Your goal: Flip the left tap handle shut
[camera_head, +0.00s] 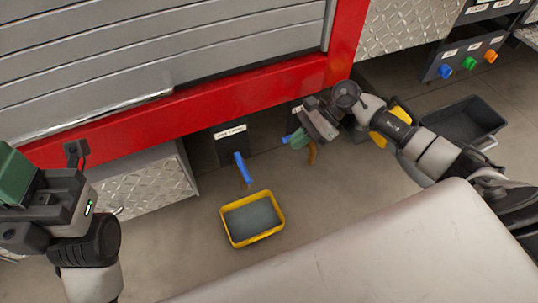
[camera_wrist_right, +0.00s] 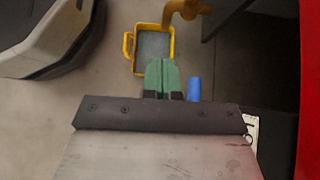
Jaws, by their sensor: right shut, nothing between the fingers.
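The left tap's blue handle (camera_head: 242,168) hangs slanting downward below the red truck edge in the head view, above a yellow tray. My right gripper (camera_head: 285,140) is to its right, apart from it, with its green fingers pointing left. In the right wrist view the green fingers (camera_wrist_right: 161,77) are together and empty. A blue handle (camera_wrist_right: 194,88) shows just right of them; I cannot tell which tap it belongs to. A yellow tap spout (camera_wrist_right: 187,8) shows at the top. My left gripper (camera_head: 18,175) is at the far left, its finger gap unclear.
The yellow tray (camera_head: 226,228) sits on the floor below the left tap. A brown-orange spout (camera_head: 312,152) is beside my right gripper. A dark bin (camera_head: 470,120) and a panel with coloured knobs (camera_head: 468,62) are at right. A pale surface (camera_head: 380,255) fills the lower right.

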